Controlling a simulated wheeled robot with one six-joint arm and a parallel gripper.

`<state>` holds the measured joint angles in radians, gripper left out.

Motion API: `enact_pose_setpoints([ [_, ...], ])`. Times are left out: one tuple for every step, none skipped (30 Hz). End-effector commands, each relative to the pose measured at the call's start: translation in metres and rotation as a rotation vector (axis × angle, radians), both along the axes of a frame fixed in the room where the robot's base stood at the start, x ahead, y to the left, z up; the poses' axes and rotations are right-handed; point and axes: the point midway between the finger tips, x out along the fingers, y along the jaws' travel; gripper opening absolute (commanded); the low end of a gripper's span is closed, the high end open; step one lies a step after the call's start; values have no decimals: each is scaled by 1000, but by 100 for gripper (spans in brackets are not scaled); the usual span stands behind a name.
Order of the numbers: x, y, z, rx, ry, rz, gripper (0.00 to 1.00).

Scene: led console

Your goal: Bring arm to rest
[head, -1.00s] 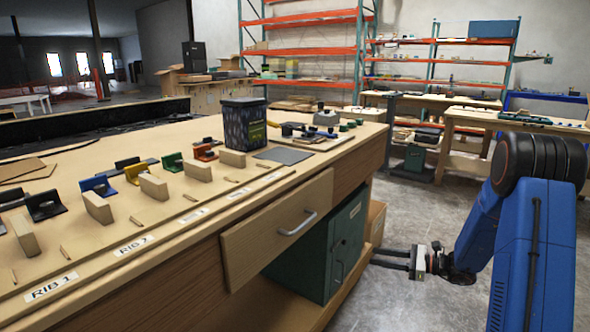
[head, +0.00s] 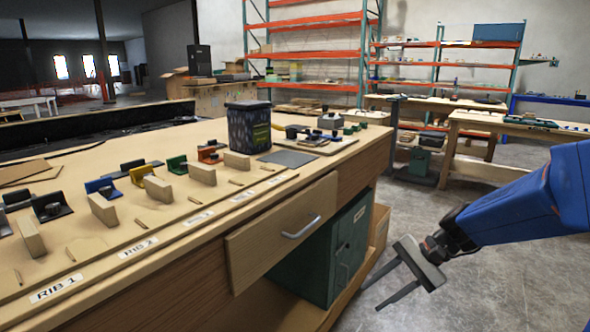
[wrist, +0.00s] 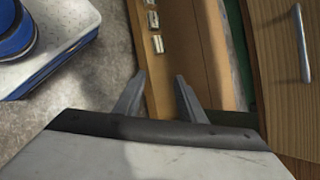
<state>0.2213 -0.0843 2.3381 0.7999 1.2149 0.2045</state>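My gripper (head: 382,286) hangs over the floor at the lower right of the head view, to the right of the workbench (head: 345,178). Its two dark fingers are spread apart and point to the left, toward the bench's green cabinet (head: 338,250). In the wrist view the gripper (wrist: 158,82) also shows its fingers apart with nothing between them. Beyond the fingertips there are the bench's lower shelf (wrist: 207,55) and a drawer front with a metal handle (wrist: 301,42). My blue arm comes in from the right.
The bench drawer (head: 280,232) stands slightly out, with a metal handle. On the bench top are a dark tin (head: 249,127), several coloured clamps, wooden blocks and a grey plate (head: 289,158). Bare concrete floor (head: 500,275) lies to the right, with other tables behind.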

Motion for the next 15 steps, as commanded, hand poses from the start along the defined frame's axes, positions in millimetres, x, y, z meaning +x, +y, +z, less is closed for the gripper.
enact_pose_setpoints([
  [-13, 1, 4, -39, -32, 34, 36],
  [-20, 0, 5, -63, -49, 55, 36],
  [-28, -1, 7, -95, -74, 81, 36],
  [-34, -2, 8, -118, -93, 101, 36],
  [-41, -3, 9, -142, -110, 121, 36],
  [-49, -5, 10, -174, -133, 147, 36],
  [-55, -7, 11, -199, -152, 166, 36],
  [-61, -8, 12, -222, -171, 185, 36],
  [-68, -11, 14, -253, -196, 212, 36],
  [-74, -13, 15, -278, -215, 231, 36],
  [-80, -15, 15, -302, -233, 250, 36],
  [-87, -18, 17, -334, -258, 274, 36],
  [-92, -20, 18, -358, -277, 293, 36],
  [-97, -22, 19, -381, -296, 312, 36],
  [-104, -25, 20, -414, -322, 336, 36],
])
